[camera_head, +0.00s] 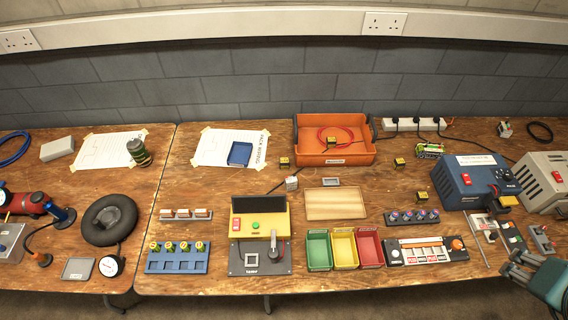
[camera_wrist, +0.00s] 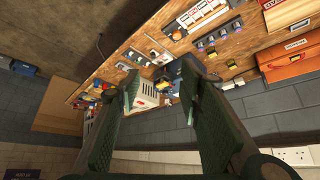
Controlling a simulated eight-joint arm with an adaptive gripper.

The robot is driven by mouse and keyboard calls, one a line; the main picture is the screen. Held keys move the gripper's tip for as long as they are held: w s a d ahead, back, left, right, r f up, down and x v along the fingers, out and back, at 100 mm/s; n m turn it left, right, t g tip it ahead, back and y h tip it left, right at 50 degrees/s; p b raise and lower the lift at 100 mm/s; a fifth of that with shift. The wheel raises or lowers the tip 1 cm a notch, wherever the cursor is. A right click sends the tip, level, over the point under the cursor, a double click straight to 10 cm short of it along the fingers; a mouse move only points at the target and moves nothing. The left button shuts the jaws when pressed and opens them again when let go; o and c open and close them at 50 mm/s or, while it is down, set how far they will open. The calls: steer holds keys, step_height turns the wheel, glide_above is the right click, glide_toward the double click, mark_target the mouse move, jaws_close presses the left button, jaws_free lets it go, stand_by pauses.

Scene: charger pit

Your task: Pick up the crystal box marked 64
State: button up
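My gripper (camera_wrist: 160,90) is open in the wrist view, its two green fingers wide apart with nothing between them. In the head view my gripper (camera_head: 518,266) is at the lower right, by the table's front edge. No marking 64 can be read in either view, so I cannot tell which thing is the crystal box. Small silvery boxes (camera_head: 185,213) sit in a row at the left middle of the bench. Several small yellow-and-black blocks lie about, one (camera_head: 285,161) left of the orange tray and one (camera_head: 399,162) right of it.
An orange tray (camera_head: 308,158) holds a red cable. Green (camera_head: 319,249), yellow (camera_head: 344,248) and red bins (camera_head: 368,247) stand at the front middle. A blue power unit (camera_head: 470,181) and a beige unit (camera_head: 545,180) stand at the right, near my gripper. Bare wood shows between things.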

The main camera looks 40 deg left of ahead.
steer(key=shift+r, duration=2.3)
steer(key=w+a+r+n+g+y, duration=0.1)
steer(key=w+a+r+n, duration=0.25)
steer(key=a, duration=0.45)
steer(key=w+a+r+n+g, duration=0.1)
steer(key=w+a+r+n, duration=0.1)
steer(key=w+a+n, duration=0.45)
steer(key=w+a+r+n+g+y, duration=0.1)
steer(key=w+a+r, duration=0.2)
steer(key=a, duration=0.6)
steer(key=n+g+h, duration=0.2)
steer(key=n+g, duration=0.2)
steer(key=n, duration=1.2)
glide_above(284, 163)
steer(key=a, duration=0.2)
step_height(284, 163, down, 8)
steer(key=f, duration=2.9)
steer(key=shift+a, duration=0.2)
steer(key=shift+f, duration=0.4)
